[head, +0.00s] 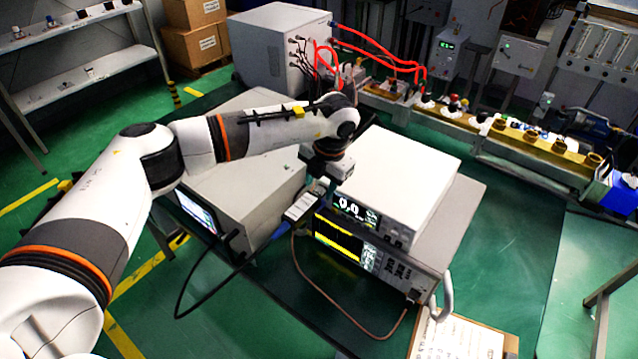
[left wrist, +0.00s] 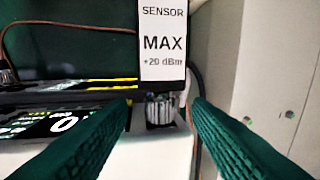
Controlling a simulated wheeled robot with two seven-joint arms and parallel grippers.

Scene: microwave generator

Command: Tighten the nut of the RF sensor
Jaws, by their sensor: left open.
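The RF sensor (head: 301,207) is a dark body with a white label, at the front of the stacked instruments in the head view. In the left wrist view its label (left wrist: 163,42) reads "SENSOR MAX +20 dBm". The nut (left wrist: 160,110) is a silver ribbed ring at the label's end of the sensor, between my fingers. My left gripper (head: 319,188) is over the sensor; its green fingers (left wrist: 160,106) are open, one on each side of the nut, with visible gaps. In the head view the nut is too small and covered to make out. My right gripper is out of view.
The power meter (head: 352,206) shows "0,0" and sits on a lower instrument (head: 338,240) with a yellow trace. A brown cable (head: 340,296) loops in front. A grey box with a screen (head: 240,160) stands left. A clipboard (head: 455,340) lies at the front right.

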